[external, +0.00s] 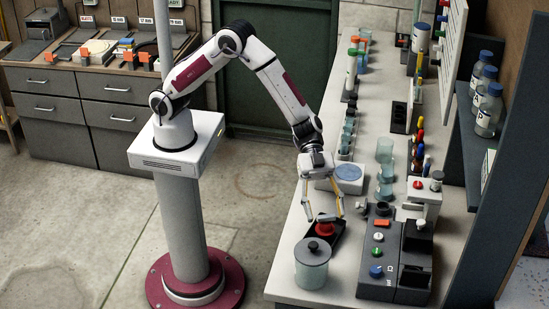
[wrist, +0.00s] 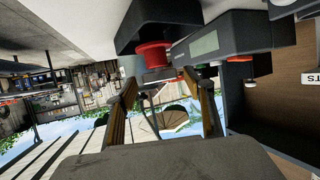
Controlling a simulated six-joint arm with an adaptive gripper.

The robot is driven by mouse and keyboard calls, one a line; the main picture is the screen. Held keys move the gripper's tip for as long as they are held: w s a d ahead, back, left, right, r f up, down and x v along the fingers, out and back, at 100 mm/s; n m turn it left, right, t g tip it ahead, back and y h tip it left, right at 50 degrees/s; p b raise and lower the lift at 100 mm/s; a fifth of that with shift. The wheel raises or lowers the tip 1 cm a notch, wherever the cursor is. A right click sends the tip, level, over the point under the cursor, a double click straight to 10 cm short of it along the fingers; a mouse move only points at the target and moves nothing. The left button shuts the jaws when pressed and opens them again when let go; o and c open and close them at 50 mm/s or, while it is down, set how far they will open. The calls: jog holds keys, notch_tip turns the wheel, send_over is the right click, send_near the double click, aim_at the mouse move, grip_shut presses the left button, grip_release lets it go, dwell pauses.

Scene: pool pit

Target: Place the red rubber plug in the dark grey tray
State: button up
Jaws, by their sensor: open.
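The red rubber plug (external: 325,229) sits on the dark grey tray (external: 339,238) near the front of the counter, behind the lidded glass jar. My gripper (external: 324,214) is open just above the plug, pointing down, with one finger to each side. In the wrist view, which looks upside down, the plug (wrist: 153,55) shows just beyond the fingertips of my gripper (wrist: 160,80), and the dark tray (wrist: 150,22) shows behind it. The fingers look apart from the plug. The plug's underside is hidden.
The glass jar (external: 312,267) stands close in front of the tray. A grey device with coloured knobs (external: 377,262) stands close to its right. A scale (external: 348,174) and glass beakers (external: 384,172) stand behind.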

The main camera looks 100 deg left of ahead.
jog(key=v, duration=1)
jog(key=shift+r, duration=0.1)
dwell(0.5)
jog(key=w+a+r+n+t+y, duration=0.4)
jog(key=a+r+t+y, duration=0.2)
jog(key=a+r, duration=0.5)
jog(key=s+a+r+n+t+y, duration=0.1)
jog(key=s+a+r+n+y, duration=0.1)
jog(key=s+a+y, duration=0.3)
jog(key=s+a+r+n+y, duration=0.1)
jog(key=s+a+r+n, duration=0.15)
jog(key=a, duration=0.55)
jog(key=s+a+f+n+g+y, duration=0.2)
jog(key=s+a+n+g, duration=0.3)
jog(key=s, duration=0.8)
jog(key=s+d+f, duration=0.1)
jog(key=s+f, duration=0.1)
jog(key=s, duration=0.6)
jog(key=s+d+f+g+h, duration=0.1)
jog(key=s+f, duration=0.2)
jog(key=s, duration=0.6)
jog(key=shift+d+f, duration=0.15)
jog(key=shift+f, duration=0.1)
